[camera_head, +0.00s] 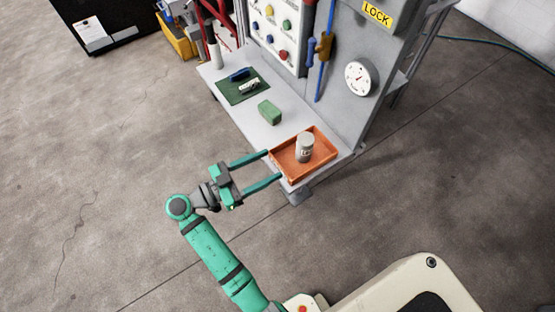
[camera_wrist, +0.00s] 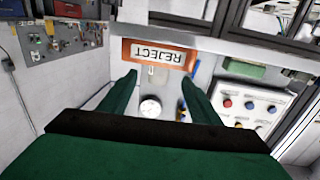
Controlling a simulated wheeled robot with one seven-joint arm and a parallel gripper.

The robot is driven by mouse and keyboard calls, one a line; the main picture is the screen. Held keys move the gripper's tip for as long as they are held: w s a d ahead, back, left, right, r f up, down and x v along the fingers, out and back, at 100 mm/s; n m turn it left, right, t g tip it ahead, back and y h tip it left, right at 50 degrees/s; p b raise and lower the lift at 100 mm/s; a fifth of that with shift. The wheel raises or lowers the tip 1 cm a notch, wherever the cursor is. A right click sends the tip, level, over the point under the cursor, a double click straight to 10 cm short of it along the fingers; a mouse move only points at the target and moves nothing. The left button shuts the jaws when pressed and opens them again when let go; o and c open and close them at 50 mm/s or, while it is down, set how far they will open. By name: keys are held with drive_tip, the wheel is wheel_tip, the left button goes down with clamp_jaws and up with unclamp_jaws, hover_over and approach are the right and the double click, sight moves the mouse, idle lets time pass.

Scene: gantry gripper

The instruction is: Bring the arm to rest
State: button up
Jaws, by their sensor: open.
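My gripper (camera_head: 275,165) is open, with its two green fingers spread apart and nothing between them. The fingertips point at the near-left edge of an orange tray (camera_head: 318,168) on the bench; I cannot tell whether they touch it. My arm reaches up from the bottom of the head view and bends towards the bench. The wrist view also shows the open gripper (camera_wrist: 157,75), with an orange face marked REJECT, upside down, beyond the fingers. A grey can (camera_head: 304,148) stands upright in the tray, apart from the fingers.
A green block (camera_head: 269,112) and a dark green mat (camera_head: 236,91) with small items lie on the grey bench (camera_head: 252,128). A panel (camera_head: 283,30) with coloured buttons, a gauge (camera_head: 361,77) and a blue rod (camera_head: 326,52) rise behind. The floor left of the arm is clear.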

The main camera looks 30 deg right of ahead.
drive_tip(key=shift+a, duration=0.45)
